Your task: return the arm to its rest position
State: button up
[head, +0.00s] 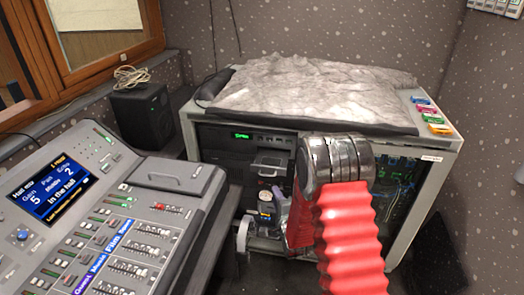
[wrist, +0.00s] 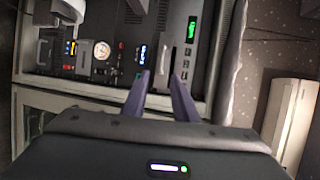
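My arm shows in the head view as a red ribbed sleeve with a dark banded joint, rising from the lower right in front of the equipment rack (head: 388,134). My gripper (wrist: 160,75) shows in the wrist view as two purple-grey fingers with a gap between them. The fingers point toward the rack front, which has a round white gauge (wrist: 101,50) and a green lit display (wrist: 192,29). In the head view the fingers are mostly hidden behind the arm.
A mixing console (head: 165,174) with faders and a lit screen (head: 52,190) stands at the left. A black speaker (head: 142,113) stands behind it. A grey crumpled cover (head: 310,88) lies on the rack top, with several coloured blocks (head: 427,111) at its right.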

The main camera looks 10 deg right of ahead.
jog(key=s+f+n+g, duration=0.5)
jog(key=s+f, duration=0.1)
jog(key=f, duration=0.4)
jog(key=s+d+r+n+g+h, duration=0.1)
jog(key=s+d+n+g, duration=0.1)
jog(key=s+n+g, duration=0.3)
jog(key=s+r+n, duration=0.4)
jog(key=s+r, duration=1)
jog(key=r, duration=0.3)
jog(key=s+r+n, duration=0.4)
jog(key=s+r, duration=1.1)
jog(key=r, duration=0.3)
jog(key=shift+s, duration=0.2)
